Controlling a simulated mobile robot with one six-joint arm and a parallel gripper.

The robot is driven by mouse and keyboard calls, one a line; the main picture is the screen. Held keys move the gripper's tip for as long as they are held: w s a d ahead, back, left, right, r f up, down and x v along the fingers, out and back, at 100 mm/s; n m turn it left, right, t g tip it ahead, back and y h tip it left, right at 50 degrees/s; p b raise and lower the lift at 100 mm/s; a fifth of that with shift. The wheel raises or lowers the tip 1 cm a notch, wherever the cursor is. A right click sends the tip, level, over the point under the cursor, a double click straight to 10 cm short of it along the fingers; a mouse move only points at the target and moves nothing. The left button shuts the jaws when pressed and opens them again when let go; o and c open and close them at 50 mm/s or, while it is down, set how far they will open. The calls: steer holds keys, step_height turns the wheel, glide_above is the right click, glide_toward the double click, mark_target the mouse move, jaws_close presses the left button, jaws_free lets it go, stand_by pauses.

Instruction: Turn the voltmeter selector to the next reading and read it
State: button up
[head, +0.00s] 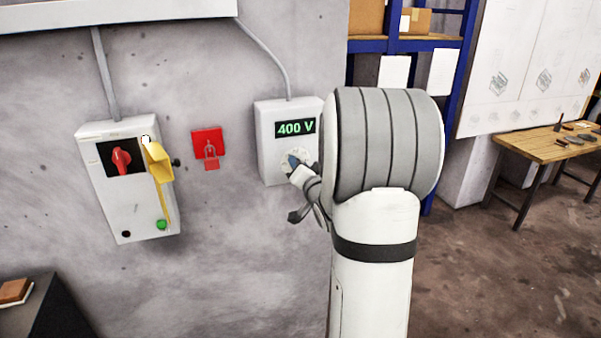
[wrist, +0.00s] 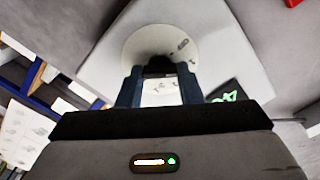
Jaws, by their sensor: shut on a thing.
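The voltmeter (head: 274,145) is a light grey box on the wall, and its green display (head: 295,128) reads 400 V. Its selector is a black knob (wrist: 160,64) on a round pale dial (wrist: 150,42) with small markings, seen in the wrist view. My gripper (wrist: 160,78) is shut on the knob, with one blue-grey finger on each side. In the head view my gripper (head: 292,162) reaches the dial at the lower part of the box, and my arm hides the box's right side. The wrist view shows only part of the display (wrist: 228,94).
Left of the voltmeter are a red holder with a red padlock-like piece (head: 208,148) and a grey switch box (head: 130,205) with a red rotary handle (head: 121,160) and a yellow flap (head: 158,160). Blue shelving (head: 458,75) and a wooden table (head: 545,146) stand at the right.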

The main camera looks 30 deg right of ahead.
steer(key=shift+m, duration=0.6)
steer(key=o, duration=1)
steer(key=s, duration=0.2)
steer(key=s+a+b, duration=0.1)
steer(key=s, duration=0.2)
steer(key=s+b, duration=0.1)
steer(key=s, duration=0.1)
steer(key=shift+s+a, duration=0.15)
steer(key=shift+s, duration=0.25)
